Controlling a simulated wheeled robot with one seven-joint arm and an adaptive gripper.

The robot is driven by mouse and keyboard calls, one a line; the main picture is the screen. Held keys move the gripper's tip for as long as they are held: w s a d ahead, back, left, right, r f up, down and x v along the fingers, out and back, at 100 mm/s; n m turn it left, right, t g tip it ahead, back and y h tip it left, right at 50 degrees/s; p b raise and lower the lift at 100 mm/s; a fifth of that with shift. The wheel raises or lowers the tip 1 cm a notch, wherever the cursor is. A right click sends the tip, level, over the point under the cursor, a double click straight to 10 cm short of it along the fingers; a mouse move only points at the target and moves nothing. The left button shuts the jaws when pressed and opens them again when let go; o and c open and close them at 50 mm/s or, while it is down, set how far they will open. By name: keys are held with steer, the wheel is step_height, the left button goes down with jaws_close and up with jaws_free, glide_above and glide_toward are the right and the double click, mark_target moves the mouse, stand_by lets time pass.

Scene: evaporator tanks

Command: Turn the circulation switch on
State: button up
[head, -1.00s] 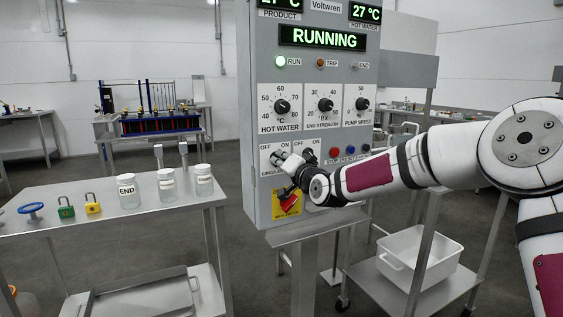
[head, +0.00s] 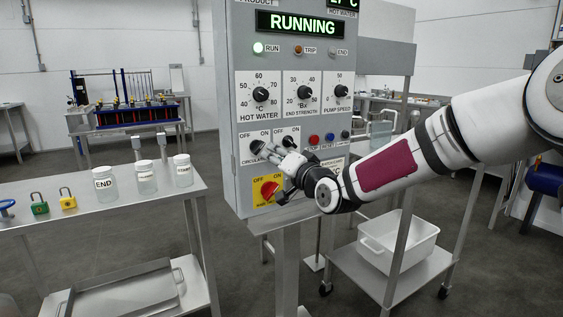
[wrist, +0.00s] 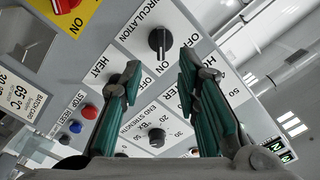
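The circulation switch (head: 256,146) is a black knob on the grey control panel, left of the heat switch (head: 289,141). In the wrist view the circulation switch (wrist: 160,40) stands just beyond my fingertips, roughly in line with the gap between them. My gripper (head: 272,166) is in front of the lower panel. In the wrist view my gripper (wrist: 160,68) is open and empty, with green-padded fingers apart. The left finger hides the heat switch there.
The red main switch (head: 268,190) on its yellow plate sits just below. Three dials, including the hot water dial (head: 261,95), are above, and a red button (head: 314,139) is to the right. A table with jars (head: 145,180) stands left, a white bin (head: 398,240) right.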

steer(key=shift+v, duration=1.4)
steer(key=s+d+f+n+g+h, duration=0.1)
steer(key=s+d+f+g+h, duration=0.3)
steer(key=s+d, duration=0.55)
steer(key=s+d+f+n+g+h, duration=0.25)
steer(key=s+d+h, duration=0.35)
steer(key=s+d, duration=0.3)
steer(key=s+d+f+m+g, duration=0.1)
steer(key=s+d+g, duration=0.25)
steer(key=s, duration=1.25)
steer(key=s+d+g, duration=0.3)
steer(key=s+g, duration=0.1)
steer(key=s, duration=1.2)
step_height(320, 180, up, 19)
steer(key=t+p, duration=0.3)
steer(key=p, duration=1.5)
steer(key=shift+a, duration=0.3)
steer(key=shift+f, duration=0.15)
